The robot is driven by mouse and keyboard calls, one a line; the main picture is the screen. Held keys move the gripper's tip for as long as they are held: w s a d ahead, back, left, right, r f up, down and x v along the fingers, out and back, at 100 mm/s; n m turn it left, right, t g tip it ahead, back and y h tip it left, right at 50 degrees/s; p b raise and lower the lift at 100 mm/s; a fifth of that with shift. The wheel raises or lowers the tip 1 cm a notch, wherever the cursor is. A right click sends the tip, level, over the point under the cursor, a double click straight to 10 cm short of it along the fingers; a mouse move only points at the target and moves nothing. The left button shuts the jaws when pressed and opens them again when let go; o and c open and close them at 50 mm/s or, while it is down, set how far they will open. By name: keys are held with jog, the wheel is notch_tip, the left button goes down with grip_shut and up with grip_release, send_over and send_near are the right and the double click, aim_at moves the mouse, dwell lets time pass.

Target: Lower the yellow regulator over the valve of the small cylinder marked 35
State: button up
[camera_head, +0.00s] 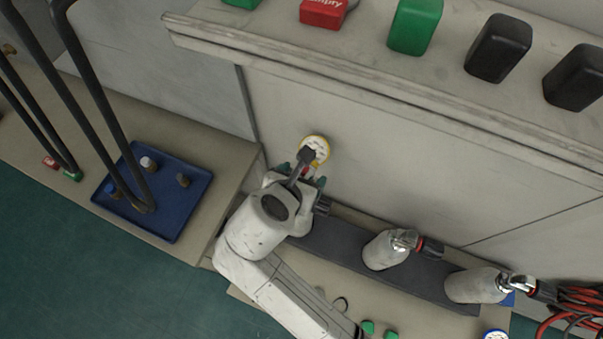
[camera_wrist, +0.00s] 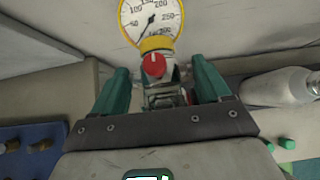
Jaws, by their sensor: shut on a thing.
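The yellow regulator shows in the head view as a yellow-rimmed white gauge (camera_head: 315,149) near the grey wall. In the wrist view its round dial (camera_wrist: 152,18) faces me, with a yellow collar and a red knob (camera_wrist: 154,65) below. My gripper (camera_head: 303,172) is shut on the regulator, its green fingers on either side of the body in the wrist view (camera_wrist: 163,85). A pale rounded shape with a dark knob (camera_head: 322,205) lies partly behind my gripper; it may be a cylinder with its valve. No mark 35 is readable, and the regulator's lower end is hidden.
A blue tray (camera_head: 172,222) with black hoses is left. A ledge with coloured blocks (camera_head: 415,26) is above.

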jog(key=shift+f, duration=0.35)
dwell(0.5)
jog(key=o, duration=1.3)
jog(key=shift+o, duration=1.1)
jog(key=shift+f, duration=0.15)
jog(key=shift+s, duration=0.1)
jog(key=v, duration=1.1)
jog(key=shift+b, duration=0.4)
